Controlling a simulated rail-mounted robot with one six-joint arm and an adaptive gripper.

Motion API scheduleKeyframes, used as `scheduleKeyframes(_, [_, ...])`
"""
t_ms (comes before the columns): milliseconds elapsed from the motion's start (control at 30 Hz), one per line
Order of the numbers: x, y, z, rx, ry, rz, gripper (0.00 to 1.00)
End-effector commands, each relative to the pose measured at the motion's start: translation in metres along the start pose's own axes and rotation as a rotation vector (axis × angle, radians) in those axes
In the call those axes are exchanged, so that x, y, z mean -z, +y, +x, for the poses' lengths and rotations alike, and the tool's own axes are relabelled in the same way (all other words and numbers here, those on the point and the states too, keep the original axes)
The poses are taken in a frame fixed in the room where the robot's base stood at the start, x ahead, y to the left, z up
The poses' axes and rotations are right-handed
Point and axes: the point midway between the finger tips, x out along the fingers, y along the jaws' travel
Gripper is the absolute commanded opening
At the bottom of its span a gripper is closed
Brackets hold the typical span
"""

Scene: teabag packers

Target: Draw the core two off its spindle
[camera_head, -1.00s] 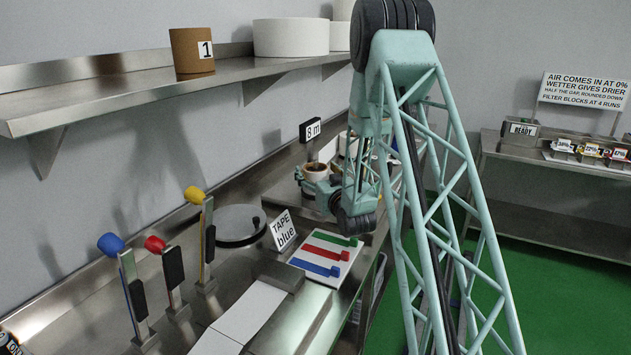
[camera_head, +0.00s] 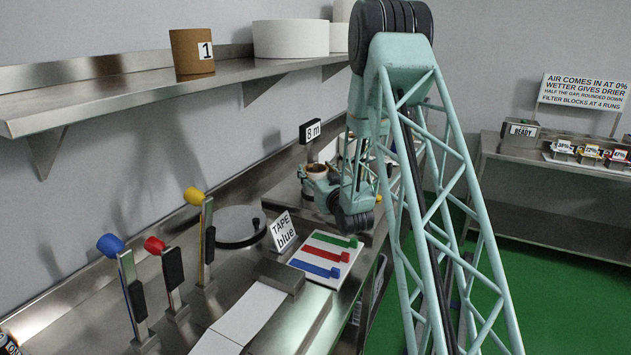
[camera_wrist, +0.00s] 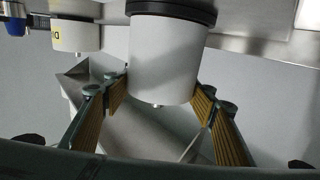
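In the wrist view, a white cylinder (camera_wrist: 163,60) with a dark band at its upper end and a small pin below stands between the fingers of my gripper (camera_wrist: 160,92). The ribbed yellow pads flank it, spread apart; whether they touch it is unclear. I see no number on it, so I cannot tell whether it is core two.
A second white cylinder (camera_wrist: 75,33) with a yellow label is close by in the wrist view. A brown core marked 1 (camera_head: 192,51) stands on the wall shelf (camera_head: 100,92).

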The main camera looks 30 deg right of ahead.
Motion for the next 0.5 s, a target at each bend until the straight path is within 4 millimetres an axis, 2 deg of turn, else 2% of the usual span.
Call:
scheduleKeyframes(100, [0.0,-0.0001,0.0,0.0,0.0,0.0,0.4])
scheduleKeyframes(500, [0.004,0.0,0.0001,0.0,0.001,0.0,0.4])
